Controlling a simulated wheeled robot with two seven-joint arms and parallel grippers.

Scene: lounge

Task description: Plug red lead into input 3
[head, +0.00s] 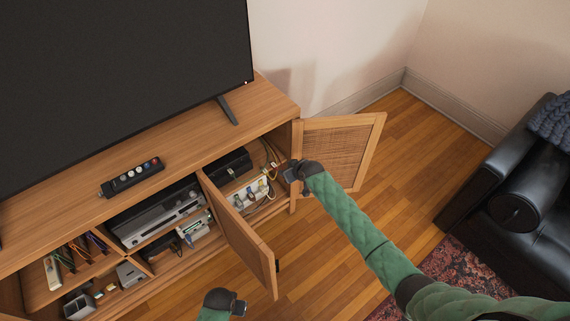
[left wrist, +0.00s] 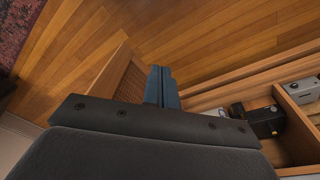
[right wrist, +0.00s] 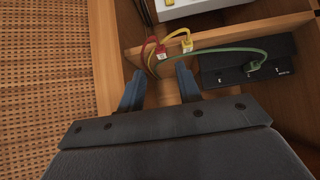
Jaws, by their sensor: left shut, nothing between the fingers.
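The red lead (right wrist: 151,46) has its plug at a wooden strip inside the right cabinet bay, just beyond my right fingers. A yellow lead (right wrist: 183,40) is beside it. A green lead (right wrist: 255,64) runs to a black box (right wrist: 240,75) with sockets; their small labels are not readable. My right gripper (right wrist: 161,84) is open and empty, pointing toward the red and yellow plugs. In the head view my right gripper (head: 297,171) is at the bay's opening. My left gripper (head: 240,307) is shut and empty, low in front of the cabinet; its closed fingers show in the left wrist view (left wrist: 162,88).
The cabinet's open doors (head: 240,230) and (head: 345,150) flank the right bay. A white unit (head: 247,194) with several leads sits inside. A TV (head: 110,80) and a remote (head: 132,176) are on top. A black sofa (head: 510,200) stands at right.

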